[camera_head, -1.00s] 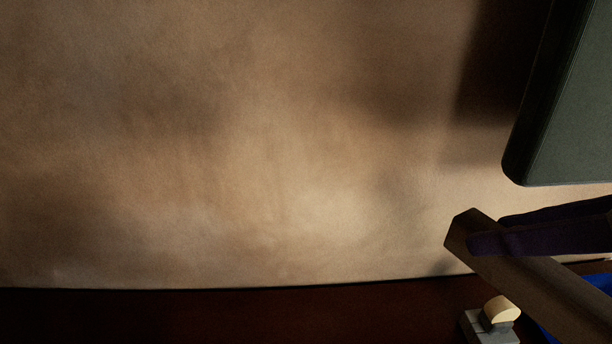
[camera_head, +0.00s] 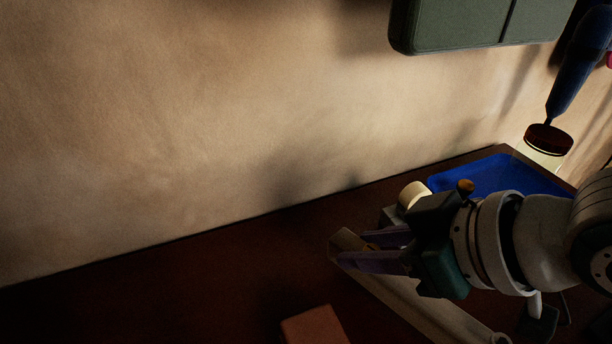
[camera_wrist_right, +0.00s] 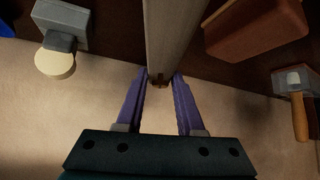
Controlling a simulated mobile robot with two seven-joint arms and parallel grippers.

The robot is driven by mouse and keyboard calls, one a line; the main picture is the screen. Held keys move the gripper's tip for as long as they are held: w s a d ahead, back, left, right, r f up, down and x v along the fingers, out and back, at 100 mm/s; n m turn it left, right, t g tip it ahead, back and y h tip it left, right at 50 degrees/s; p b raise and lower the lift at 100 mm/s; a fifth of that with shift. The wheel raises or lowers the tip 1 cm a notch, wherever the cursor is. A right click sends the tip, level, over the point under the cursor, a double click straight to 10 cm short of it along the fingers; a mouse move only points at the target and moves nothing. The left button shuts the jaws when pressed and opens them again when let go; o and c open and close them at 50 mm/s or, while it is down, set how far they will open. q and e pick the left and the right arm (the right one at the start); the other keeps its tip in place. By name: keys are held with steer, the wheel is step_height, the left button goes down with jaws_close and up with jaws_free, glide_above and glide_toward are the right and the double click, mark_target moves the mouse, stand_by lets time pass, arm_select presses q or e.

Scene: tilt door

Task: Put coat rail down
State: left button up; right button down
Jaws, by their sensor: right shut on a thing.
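The coat rail, a long grey-brown bar (camera_head: 408,301), runs from my right gripper toward the lower right in the head view. My right gripper (camera_head: 372,250) is shut on it near one end, with purple fingers on either side. In the right wrist view the bar (camera_wrist_right: 173,35) stretches away upward between the fingertips (camera_wrist_right: 159,82). The rail is over the dark brown surface; I cannot tell whether it touches. My left gripper is not in view.
A blue tray (camera_head: 490,178) and a lidded jar (camera_head: 547,140) are at the right. A reddish-brown block (camera_head: 315,325) lies at the bottom. A grey block with a cream round part (camera_wrist_right: 55,62) is near the rail. A green cabinet (camera_head: 465,24) hangs on the wall. The dark surface at left is clear.

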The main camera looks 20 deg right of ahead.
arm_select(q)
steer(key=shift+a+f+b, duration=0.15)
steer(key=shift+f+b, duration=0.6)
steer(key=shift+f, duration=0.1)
arm_select(e)
step_height(320, 180, down, 4)
steer(key=shift+f, duration=0.2)
steer(key=c, duration=0.5)
jaws_free()
